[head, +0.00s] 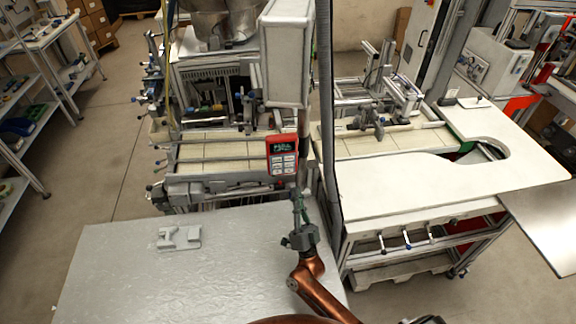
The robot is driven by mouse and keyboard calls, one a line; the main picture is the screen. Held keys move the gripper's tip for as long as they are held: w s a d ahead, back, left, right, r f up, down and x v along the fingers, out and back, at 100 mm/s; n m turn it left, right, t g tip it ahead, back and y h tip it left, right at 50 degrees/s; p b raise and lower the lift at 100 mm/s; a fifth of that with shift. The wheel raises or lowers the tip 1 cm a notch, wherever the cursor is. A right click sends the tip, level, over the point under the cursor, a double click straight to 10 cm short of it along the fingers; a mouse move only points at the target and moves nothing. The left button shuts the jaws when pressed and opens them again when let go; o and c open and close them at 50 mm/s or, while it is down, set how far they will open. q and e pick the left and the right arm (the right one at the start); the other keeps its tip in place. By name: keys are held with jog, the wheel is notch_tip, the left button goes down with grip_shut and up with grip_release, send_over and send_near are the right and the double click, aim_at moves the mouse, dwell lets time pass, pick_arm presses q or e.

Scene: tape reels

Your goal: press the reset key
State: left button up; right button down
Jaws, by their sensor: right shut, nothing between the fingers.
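A red control unit (283,154) with a small dark display and several light keys stands upright behind the grey table, below a tall light box. I cannot read which key is the reset key. My right gripper (296,192) is shut and empty. Its fingertips point up in the picture and sit just under the lower edge of the red unit; I cannot tell whether they touch it. My copper-coloured right arm comes in from the bottom. My left gripper is not in view.
A grey table (120,285) fills the lower left, with a small grey fixture (180,238) on it; the rest of its top is clear. A white bench (400,190) stands at the right. A dark vertical post (325,100) rises close beside the red unit.

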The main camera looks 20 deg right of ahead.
jog(key=b, duration=0.3)
send_near(289, 161)
notch_tip(289, 161, up, 4)
jog(key=w, duration=0.2)
jog(key=shift+w+d+r, duration=0.15)
jog(key=shift+w, duration=0.3)
jog(key=shift+w+b, duration=0.15)
jog(key=shift+b, duration=0.15)
dwell(0.7)
jog(key=shift+w+d, duration=0.1)
jog(key=shift+w, duration=0.2)
jog(key=shift+w+d, duration=0.1)
jog(key=shift+w, duration=0.25)
dwell(0.6)
jog(key=shift+s, duration=0.2)
jog(key=shift+s+a, duration=0.2)
jog(key=shift+s, duration=0.4)
